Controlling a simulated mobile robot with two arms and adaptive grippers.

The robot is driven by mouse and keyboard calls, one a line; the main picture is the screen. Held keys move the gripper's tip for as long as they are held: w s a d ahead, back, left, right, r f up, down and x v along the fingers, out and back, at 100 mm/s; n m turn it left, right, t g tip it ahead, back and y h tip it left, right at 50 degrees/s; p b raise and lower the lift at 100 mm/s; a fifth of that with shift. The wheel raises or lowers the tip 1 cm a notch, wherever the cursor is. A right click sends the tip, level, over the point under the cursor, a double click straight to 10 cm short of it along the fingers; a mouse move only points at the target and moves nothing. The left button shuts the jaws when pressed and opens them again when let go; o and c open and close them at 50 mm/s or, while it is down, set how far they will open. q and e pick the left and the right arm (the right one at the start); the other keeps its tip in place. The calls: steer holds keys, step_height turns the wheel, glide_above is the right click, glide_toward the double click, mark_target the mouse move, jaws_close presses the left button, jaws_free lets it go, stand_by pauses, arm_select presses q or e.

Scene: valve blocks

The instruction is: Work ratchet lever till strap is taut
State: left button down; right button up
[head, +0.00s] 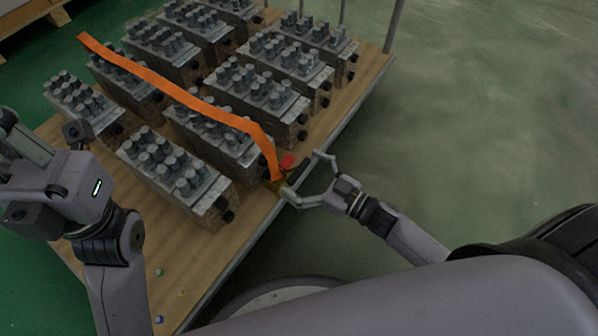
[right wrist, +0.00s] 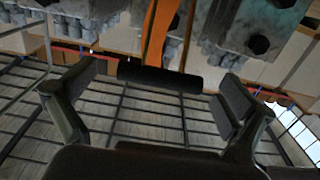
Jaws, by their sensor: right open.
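The orange strap (head: 165,84) runs across the tops of the valve blocks and drops over the near-right edge to the ratchet (head: 274,185). A small red part (head: 287,161) shows beside the ratchet. My right gripper (head: 304,175) is open at the ratchet, beside the pallet edge. In the right wrist view, the dark lever grip (right wrist: 160,77) lies crosswise between the spread fingers, apparently not clamped. The strap (right wrist: 160,30) rises behind it. The ratchet is partly hidden by the fingers. My left gripper (head: 50,140) is at the left edge; its fingertips are unclear.
Several valve blocks (head: 175,170) with grey studs stand in rows on the wooden pallet (head: 205,245). Upright posts (head: 394,25) stand along the far-right edge. The green floor (head: 480,130) at right is clear.

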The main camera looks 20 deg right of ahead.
steer(key=shift+w+a, duration=0.25)
steer(key=shift+w, duration=0.05)
steer(key=shift+c, duration=0.2)
